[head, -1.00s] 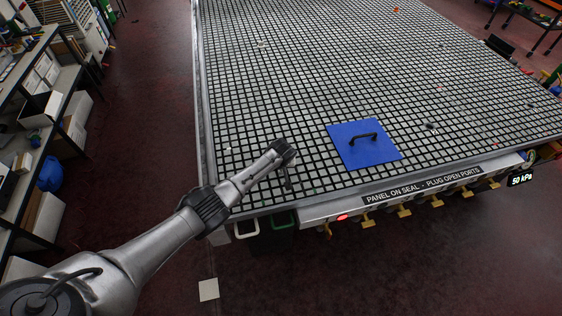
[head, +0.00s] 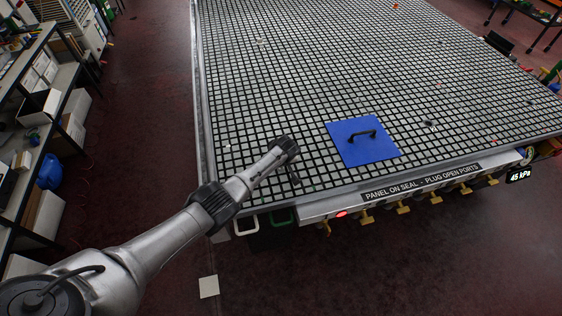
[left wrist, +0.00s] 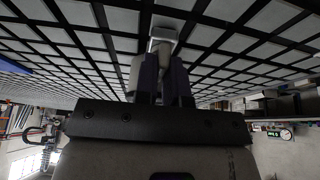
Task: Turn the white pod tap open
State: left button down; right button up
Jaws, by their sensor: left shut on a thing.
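My left gripper (head: 294,177) is over the near left part of the grid table, close to its front edge, and is small in the head view. In the left wrist view my left gripper (left wrist: 162,62) is shut on a pale, whitish piece (left wrist: 163,34) against the grid. This may be the white pod tap, but the fingers hide most of it, and I cannot tell how far it is turned. In the head view my arm and gripper hide this piece. My right gripper is not in view.
A blue panel (head: 352,151) with a black handle lies flat on the grid table (head: 330,60), right of my gripper. Several yellow taps (head: 404,210) line the front edge, with a red lamp (head: 341,214) and a display (head: 519,177) reading 45 kPa. Shelves (head: 40,110) stand left.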

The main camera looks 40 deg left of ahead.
pick_arm(q)
jog(key=c, duration=1.2)
grip_release()
jog(key=shift+r, duration=0.1)
jog(key=shift+r, duration=0.25)
jog(key=p+v, duration=0.4)
jog(key=v, duration=0.9)
jog(key=shift+s+d, duration=0.1)
